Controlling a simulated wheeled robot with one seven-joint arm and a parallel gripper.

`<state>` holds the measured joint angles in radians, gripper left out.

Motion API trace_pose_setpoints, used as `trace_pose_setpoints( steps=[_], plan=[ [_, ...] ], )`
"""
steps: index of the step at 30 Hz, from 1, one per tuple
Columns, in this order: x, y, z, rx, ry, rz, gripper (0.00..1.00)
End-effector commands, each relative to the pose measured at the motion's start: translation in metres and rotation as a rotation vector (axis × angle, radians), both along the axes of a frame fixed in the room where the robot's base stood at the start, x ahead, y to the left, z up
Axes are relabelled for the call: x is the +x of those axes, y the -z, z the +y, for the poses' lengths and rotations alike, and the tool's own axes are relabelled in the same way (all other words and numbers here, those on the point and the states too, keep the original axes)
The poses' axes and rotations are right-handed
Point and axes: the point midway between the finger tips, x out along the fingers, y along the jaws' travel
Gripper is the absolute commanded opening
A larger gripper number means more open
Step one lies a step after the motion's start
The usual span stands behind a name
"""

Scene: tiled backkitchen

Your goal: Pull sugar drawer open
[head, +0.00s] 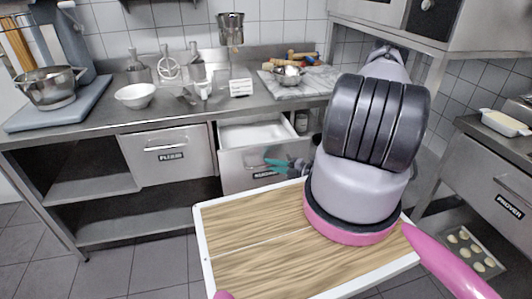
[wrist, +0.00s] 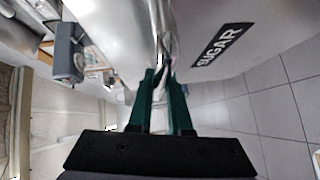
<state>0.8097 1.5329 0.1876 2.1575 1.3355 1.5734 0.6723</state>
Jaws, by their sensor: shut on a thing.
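The sugar drawer (head: 238,172) is under the steel counter in the head view. It stands partly open, with its pale inside showing above the front panel. Its label is partly hidden by my gripper (head: 273,163), which is at the handle on the drawer front. In the wrist view the dark SUGAR label (wrist: 217,47) reads clearly on the drawer face, and my gripper's green fingers (wrist: 160,76) are closed together on the handle. The handle itself is mostly hidden between the fingertips.
The flour drawer (head: 168,153) is shut to the left. The counter (head: 110,119) above holds a pot, a white bowl (head: 136,96) and utensils. A proving drawer (head: 501,190) is at the right, above a tray of dough pieces. Tiled floor (head: 150,245) lies clear at left.

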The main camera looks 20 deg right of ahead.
Motion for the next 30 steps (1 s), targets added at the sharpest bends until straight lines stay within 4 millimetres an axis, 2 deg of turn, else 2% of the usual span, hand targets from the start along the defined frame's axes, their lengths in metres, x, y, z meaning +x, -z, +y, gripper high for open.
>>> trace_pose_setpoints(
  steps=[3,10,16,26,27,28,29,30],
  plan=[
    [-0.029,0.001,0.001,0.001,0.005,0.005,0.0],
    [-0.063,0.0,0.004,0.0,0.005,0.001,0.0],
    [-0.074,0.001,0.005,-0.002,0.004,-0.001,0.0],
    [-0.074,0.001,0.005,-0.002,0.003,-0.001,0.0],
    [-0.074,0.001,0.005,-0.002,0.003,-0.001,0.29],
    [-0.074,0.001,0.005,-0.002,0.003,-0.001,0.4],
    [-0.074,0.001,0.005,-0.002,0.003,-0.001,0.47],
    [-0.074,0.0,0.005,-0.002,0.003,-0.001,0.47]
  ],
)
